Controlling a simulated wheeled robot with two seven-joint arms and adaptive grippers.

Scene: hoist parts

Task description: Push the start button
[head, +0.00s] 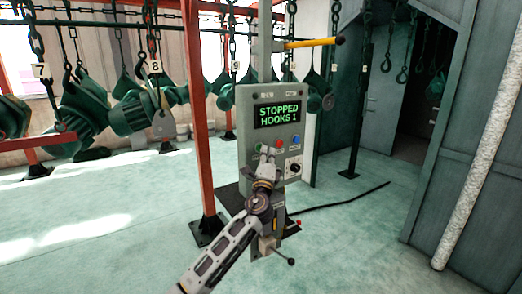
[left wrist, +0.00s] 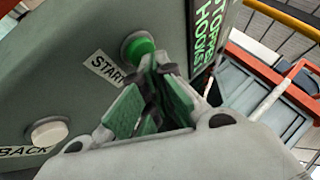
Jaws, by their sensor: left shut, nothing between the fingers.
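The grey control box (head: 247,138) stands on a post in the middle of the head view. Its screen (head: 277,115) reads "STOPPED HOOKS 1". My left gripper (head: 267,152) is shut and empty, in front of the button area. In the left wrist view, the green start button (left wrist: 137,46) sits beside its START label (left wrist: 104,68). The shut fingertips (left wrist: 162,72) are just beside and below it there; I cannot tell whether they touch it. In the head view the gripper seems to hide the green button. My right gripper is not in view.
The box also carries a blue button (head: 278,143), a red button (head: 296,139), and a black knob (head: 294,168). A white button (left wrist: 47,132) labelled BACK is at lower left in the wrist view. A yellow lever (head: 312,43) sticks out above the box. A red post (head: 197,120) stands left.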

